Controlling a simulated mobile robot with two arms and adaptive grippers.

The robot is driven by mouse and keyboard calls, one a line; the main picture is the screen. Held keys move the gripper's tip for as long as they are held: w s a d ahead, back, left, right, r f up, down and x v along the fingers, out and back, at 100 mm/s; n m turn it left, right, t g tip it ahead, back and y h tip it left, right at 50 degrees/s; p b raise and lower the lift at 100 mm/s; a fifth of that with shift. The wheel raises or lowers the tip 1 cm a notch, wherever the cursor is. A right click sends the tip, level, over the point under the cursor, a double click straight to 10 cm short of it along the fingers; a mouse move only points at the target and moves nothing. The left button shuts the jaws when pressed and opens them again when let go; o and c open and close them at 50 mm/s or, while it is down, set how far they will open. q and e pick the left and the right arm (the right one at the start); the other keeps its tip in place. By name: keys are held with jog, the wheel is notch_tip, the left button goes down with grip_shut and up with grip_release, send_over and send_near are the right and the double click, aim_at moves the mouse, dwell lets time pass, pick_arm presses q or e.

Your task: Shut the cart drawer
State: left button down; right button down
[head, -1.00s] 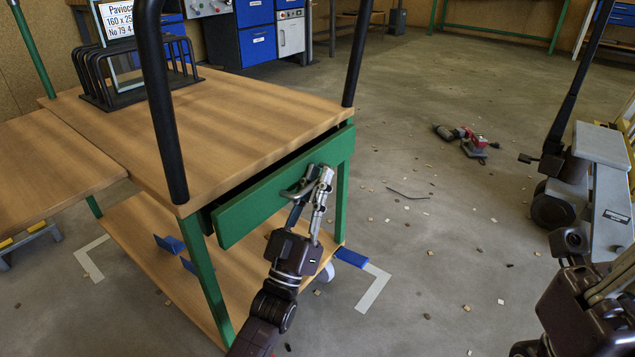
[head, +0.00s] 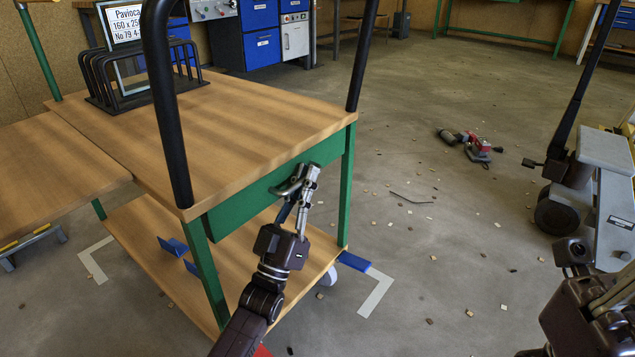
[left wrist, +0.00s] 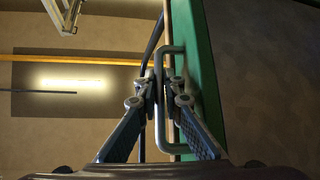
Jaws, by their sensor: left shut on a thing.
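The green drawer front (head: 238,213) of the wooden-topped cart (head: 225,120) sits close under the top's front edge, with no dark gap showing above it. The drawer's grey metal handle (head: 287,187) is on its front. My left gripper (head: 303,182) is shut on this handle, its fingers covering part of it. In the left wrist view, the left gripper (left wrist: 166,90) has its fingers on both sides of the handle bar (left wrist: 160,62), beside the green drawer front (left wrist: 196,70). Dark parts of my right arm show at lower right; its fingers are unclear.
Black uprights (head: 167,110) rise at the cart's corners. A black rack (head: 135,82) with a framed pane stands on top. A red-grey power tool (head: 470,147) and small scraps lie on the floor. A grey wheeled thing (head: 605,190) stands at right.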

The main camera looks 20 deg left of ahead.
pick_arm(q)
jog(key=shift+w+a, duration=0.1)
jog(key=shift+a, duration=0.1)
jog(key=c, duration=2.3)
grip_release()
jog(key=shift+a, duration=0.1)
jog(key=shift+c, duration=0.2)
jog(key=shift+f, duration=0.15)
jog(key=v, duration=1.2)
